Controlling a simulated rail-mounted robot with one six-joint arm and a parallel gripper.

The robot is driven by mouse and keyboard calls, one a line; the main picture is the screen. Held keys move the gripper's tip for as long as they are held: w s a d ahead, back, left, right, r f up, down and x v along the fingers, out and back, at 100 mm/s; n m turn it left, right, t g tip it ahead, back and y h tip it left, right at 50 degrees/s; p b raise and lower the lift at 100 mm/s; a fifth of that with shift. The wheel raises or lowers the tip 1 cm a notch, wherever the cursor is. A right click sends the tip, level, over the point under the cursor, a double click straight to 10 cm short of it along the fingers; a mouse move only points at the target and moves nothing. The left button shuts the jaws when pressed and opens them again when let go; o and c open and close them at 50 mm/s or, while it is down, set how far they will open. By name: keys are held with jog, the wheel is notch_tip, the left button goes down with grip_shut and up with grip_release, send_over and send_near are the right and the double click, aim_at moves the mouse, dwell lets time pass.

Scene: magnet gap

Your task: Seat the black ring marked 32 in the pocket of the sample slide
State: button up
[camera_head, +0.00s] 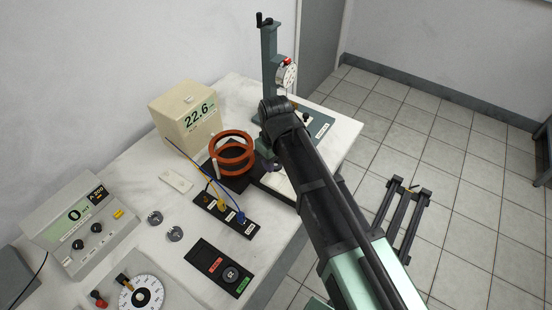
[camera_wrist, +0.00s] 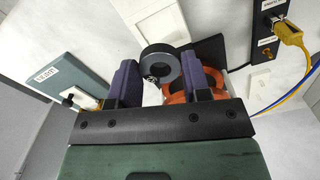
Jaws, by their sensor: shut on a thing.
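My gripper (camera_wrist: 159,72) is shut on a dark ring (camera_wrist: 158,51) held between its two purple fingers in the wrist view. The ring's open hole faces partly toward the camera, and I cannot read a number on it. In the head view my own arm hides most of the gripper, and the ring cannot be made out there. A pale flat piece (camera_wrist: 160,22) lies beyond the ring in the wrist view. It may be the sample slide, but its pocket cannot be made out.
Orange coils (camera_head: 232,152) stand close to the gripper, left of it in the head view. Two grey discs (camera_head: 155,217) (camera_head: 175,234) lie on the white table. A terminal block (camera_head: 226,213) with yellow and blue leads is nearby. A green stand (camera_head: 270,60) rises behind.

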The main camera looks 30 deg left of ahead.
aim_at(276, 179)
jog(key=shift+r, duration=0.15)
notch_tip(276, 179, down, 6)
jog(key=b, duration=0.5)
jog(key=shift+d+r, duration=0.1)
jog(key=shift+r, duration=0.05)
jog(key=shift+b, duration=0.4)
dwell(0.6)
jog(key=o, duration=0.9)
jog(key=c, duration=0.5)
